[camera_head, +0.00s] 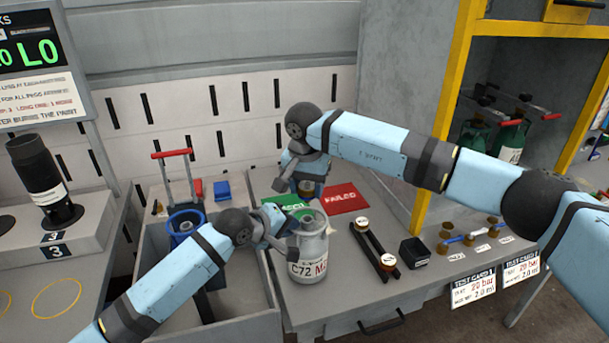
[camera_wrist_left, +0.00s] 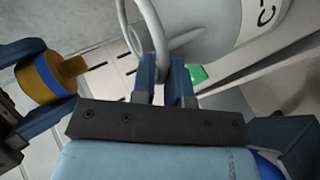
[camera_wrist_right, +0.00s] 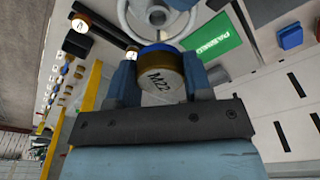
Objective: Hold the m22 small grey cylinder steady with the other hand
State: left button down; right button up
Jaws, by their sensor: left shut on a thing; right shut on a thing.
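The small grey cylinder (camera_head: 309,250) stands upright on the bench in the head view, with a label reading C72 and a partly hidden M2. Its grey body (camera_wrist_left: 205,25) and ring-shaped guard (camera_wrist_left: 143,28) show in the left wrist view. My left gripper (camera_head: 284,232) is shut on the guard; its fingers (camera_wrist_left: 166,75) are on either side of a guard bar. My right gripper (camera_head: 306,183) is above the cylinder, shut on a round brass fitting marked M22 (camera_wrist_right: 160,77). The fitting (camera_wrist_left: 48,78) is apart from the guard in the left wrist view. The valve top (camera_wrist_right: 157,14) shows in the right wrist view.
A green PASSED mat (camera_wrist_right: 213,42) and a red FAILED mat (camera_head: 345,199) lie behind the cylinder. A black rack (camera_head: 366,244) with round fittings and a black block (camera_head: 414,252) stand to its right.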

aim_at(307, 202)
notch_tip(307, 202, down, 2)
jog(key=shift+f+m, duration=0.1)
jog(key=shift+m, duration=0.7)
jog(key=shift+f, duration=1.1)
jog(key=shift+s+f, duration=0.1)
jog(key=shift+f, duration=0.85)
dwell(0.7)
jog(key=shift+r, duration=0.45)
jog(key=shift+f, duration=0.55)
dwell(1.2)
jog(key=shift+r, duration=0.1)
jog(key=shift+r, duration=0.5)
